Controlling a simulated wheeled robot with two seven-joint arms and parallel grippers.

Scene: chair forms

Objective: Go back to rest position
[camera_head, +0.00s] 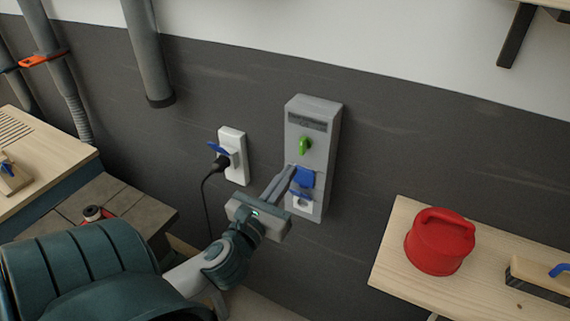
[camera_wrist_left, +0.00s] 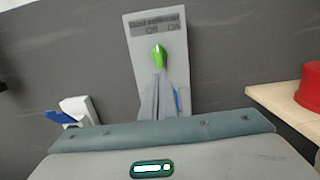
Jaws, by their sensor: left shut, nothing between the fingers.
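My left gripper (camera_head: 291,168) is shut and empty, its fingers pointing at the grey wall box (camera_head: 324,132). The box has a green knob (camera_head: 305,145) and, lower down, a blue flap (camera_head: 304,177) over a socket area. In the head view my fingertips end left of the blue flap and below the knob. In the left wrist view the closed fingers (camera_wrist_left: 160,76) reach up to just under the green knob (camera_wrist_left: 158,56); I cannot tell whether they touch the box. The label above the knob reads roughly "Off" and "On". My right gripper is not in view.
A white socket (camera_head: 236,170) with a black plug (camera_head: 221,163) and hanging cable is left of the box. A wooden shelf (camera_head: 405,255) at right holds a red lidded container (camera_head: 440,242) and a brush (camera_head: 540,278). A workbench (camera_head: 60,155) and pipes (camera_head: 147,50) stand at left.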

